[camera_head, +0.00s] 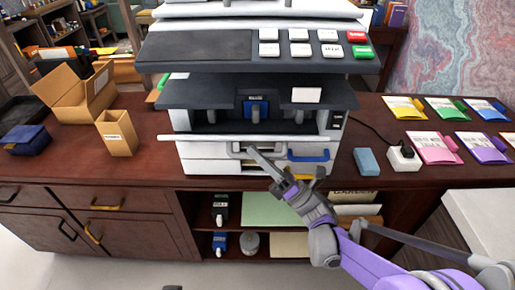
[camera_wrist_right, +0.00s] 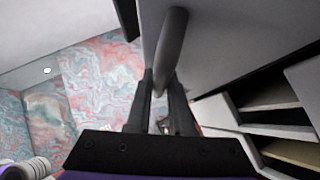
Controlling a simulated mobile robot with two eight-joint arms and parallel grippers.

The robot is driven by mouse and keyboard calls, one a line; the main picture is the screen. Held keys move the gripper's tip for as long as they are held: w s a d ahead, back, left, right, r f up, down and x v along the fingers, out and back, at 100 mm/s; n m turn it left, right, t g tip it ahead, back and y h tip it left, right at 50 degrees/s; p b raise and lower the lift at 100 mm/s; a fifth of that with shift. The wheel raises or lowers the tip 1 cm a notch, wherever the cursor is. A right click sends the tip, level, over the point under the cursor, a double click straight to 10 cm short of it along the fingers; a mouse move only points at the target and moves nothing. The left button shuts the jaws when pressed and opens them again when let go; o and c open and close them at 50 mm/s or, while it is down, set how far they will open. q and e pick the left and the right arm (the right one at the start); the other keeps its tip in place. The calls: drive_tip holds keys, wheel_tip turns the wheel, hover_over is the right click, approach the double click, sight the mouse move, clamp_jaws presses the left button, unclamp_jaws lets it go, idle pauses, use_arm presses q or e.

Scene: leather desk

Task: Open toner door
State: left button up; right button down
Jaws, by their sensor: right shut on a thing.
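The white and dark grey printer (camera_head: 182,120) stands on the desk with an open dark bay in its front. A blue toner cartridge (camera_head: 256,105) shows inside the bay. The toner door (camera_head: 200,138) shows as a white edge jutting out below the bay, apparently folded down. My right gripper (camera_head: 252,149) is at the grey handle under this edge. In the right wrist view, the handle (camera_wrist_right: 173,45) runs between the two dark fingers of my right gripper (camera_wrist_right: 162,85), which is shut on it. My left gripper is out of view.
A blue-handled drawer (camera_head: 308,156) is just right of my gripper. A blue block (camera_head: 366,161) and a white box (camera_head: 404,157) lie right of the printer. Cardboard boxes (camera_head: 117,133) stand left. An open shelf (camera_head: 265,208) is below the desk top.

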wheel_tip(320, 180, down, 3)
drive_tip(key=n+g+y, duration=0.1)
drive_tip(key=n+g, duration=0.1)
drive_tip(key=n, duration=0.1)
drive_tip(key=n+g+y+b, duration=0.1)
drive_tip(key=n+g, duration=0.2)
drive_tip(key=shift+s+f+n+y, duration=0.1)
drive_tip(key=shift+f+n+y, duration=0.1)
drive_tip(key=shift+n+y, duration=0.15)
drive_tip(key=shift+w+f+b, duration=0.2)
drive_tip(key=shift+f+b, duration=0.2)
drive_tip(key=shift+f, duration=0.35)
drive_tip(key=shift+w+f+b, duration=0.15)
drive_tip(key=shift+f+b, duration=0.2)
drive_tip(key=shift+f, duration=0.4)
drive_tip(key=c, duration=0.8)
unclamp_jaws()
drive_tip(key=shift+w, duration=0.1)
drive_tip(key=v, duration=1.1)
